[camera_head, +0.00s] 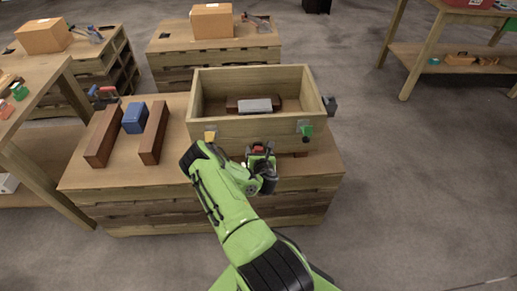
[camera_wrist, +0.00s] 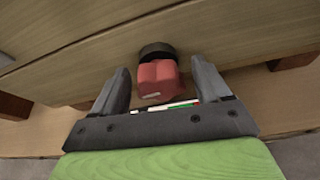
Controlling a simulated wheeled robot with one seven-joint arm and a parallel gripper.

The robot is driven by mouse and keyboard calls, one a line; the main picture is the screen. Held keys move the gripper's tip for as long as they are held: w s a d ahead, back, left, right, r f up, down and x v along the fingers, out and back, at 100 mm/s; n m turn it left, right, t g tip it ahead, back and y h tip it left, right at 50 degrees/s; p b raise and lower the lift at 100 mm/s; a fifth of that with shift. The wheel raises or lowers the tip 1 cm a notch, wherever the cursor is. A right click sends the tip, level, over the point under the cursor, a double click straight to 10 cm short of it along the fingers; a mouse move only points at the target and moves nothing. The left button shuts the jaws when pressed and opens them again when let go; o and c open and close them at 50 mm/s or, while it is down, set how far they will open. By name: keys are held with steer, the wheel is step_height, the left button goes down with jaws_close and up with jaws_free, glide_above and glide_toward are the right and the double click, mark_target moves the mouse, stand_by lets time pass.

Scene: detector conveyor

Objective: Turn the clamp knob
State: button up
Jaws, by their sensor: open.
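The red clamp knob (camera_wrist: 158,82) shows in the wrist view, on a round black base (camera_wrist: 157,50) against the wooden wall. My gripper (camera_wrist: 160,70) is open, with one dark finger on each side of the knob. Small gaps show between the fingers and the knob. In the head view, my gripper (camera_head: 262,160) is at the front wall of a wooden box (camera_head: 255,128), and a bit of the red knob (camera_head: 258,148) shows there. My gripper hides most of the knob in that view.
The box stands on a wooden table (camera_head: 200,184) and holds a grey block (camera_head: 254,105). A green fitting (camera_head: 306,131) and a yellow fitting (camera_head: 210,137) sit on its front wall. Two brown bars and a blue block (camera_head: 135,117) lie left of it. Floor is clear at right.

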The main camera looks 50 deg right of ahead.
steer(key=shift+f, duration=0.1)
steer(key=shift+c, duration=0.2)
steer(key=c, duration=0.9)
steer(key=shift+m+t+y+p, duration=0.4)
steer(key=shift+m+t+p, duration=0.25)
steer(key=shift+m, duration=0.55)
steer(key=m+t, duration=0.2)
steer(key=m, duration=0.1)
steer(key=shift+d+y, duration=0.1)
steer(key=shift+y, duration=0.3)
steer(key=m+t, duration=0.2)
steer(key=m, duration=0.1)
steer(key=shift+f+m+b, duration=0.1)
steer(key=shift+m+b, duration=0.2)
steer(key=shift+b, duration=0.05)
steer(key=m+t+b, duration=0.1)
steer(key=m, duration=0.2)
steer(key=shift+m, duration=0.3)
steer(key=shift+t, duration=0.25)
